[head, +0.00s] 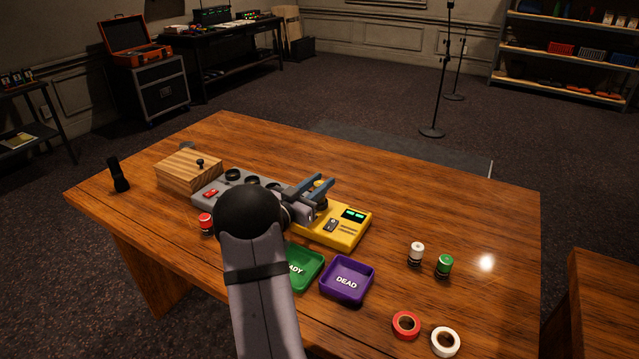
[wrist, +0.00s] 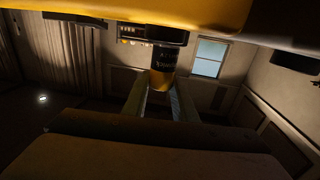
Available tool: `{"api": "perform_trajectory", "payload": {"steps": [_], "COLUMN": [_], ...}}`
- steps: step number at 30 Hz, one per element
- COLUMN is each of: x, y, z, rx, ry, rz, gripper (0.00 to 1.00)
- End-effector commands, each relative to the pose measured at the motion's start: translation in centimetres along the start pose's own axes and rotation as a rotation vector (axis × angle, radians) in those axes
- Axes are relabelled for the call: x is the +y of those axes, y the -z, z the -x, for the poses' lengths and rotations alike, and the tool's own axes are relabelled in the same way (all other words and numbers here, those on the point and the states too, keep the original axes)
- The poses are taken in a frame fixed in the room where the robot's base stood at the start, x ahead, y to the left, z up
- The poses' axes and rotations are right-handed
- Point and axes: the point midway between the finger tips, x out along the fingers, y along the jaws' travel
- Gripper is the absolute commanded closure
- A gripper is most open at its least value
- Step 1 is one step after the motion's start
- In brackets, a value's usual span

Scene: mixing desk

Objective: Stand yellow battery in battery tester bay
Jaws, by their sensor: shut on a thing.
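The yellow battery (head: 319,184) shows only its yellow end above my gripper (head: 311,190) in the head view. In the wrist view the battery (wrist: 163,72) has a dark lettered body and a yellow end, and sits between the two fingers of my gripper (wrist: 160,98). The gripper is shut on it. The yellow battery tester (head: 345,232) with green displays is right under and beside the gripper. In the wrist view the tester (wrist: 230,15) fills the top edge, and the battery's dark end meets a black bay rim (wrist: 168,36). I cannot tell how deep it sits.
A grey unit with round black holes (head: 207,189) adjoins the tester. A wooden box (head: 186,172) and a red battery (head: 206,223) are left. Green (head: 304,272) and purple (head: 347,296) trays lie in front. White (head: 416,253) and green (head: 444,265) batteries stand right, beyond tape rolls (head: 406,325).

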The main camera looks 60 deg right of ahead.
Motion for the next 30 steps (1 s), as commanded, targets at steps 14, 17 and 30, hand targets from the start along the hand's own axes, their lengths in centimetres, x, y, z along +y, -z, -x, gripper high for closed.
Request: {"api": "perform_trajectory", "payload": {"steps": [14,17,30], "x": [0.0,0.0,0.0], "y": [-0.6,-0.6,0.5], "z": [0.0,0.0,0.0], "rx": [0.002,0.002,0.001], "ry": [0.000,0.000,0.000], "rz": [-0.001,-0.001,-0.001], "gripper": [1.00,1.00,1.00]}}
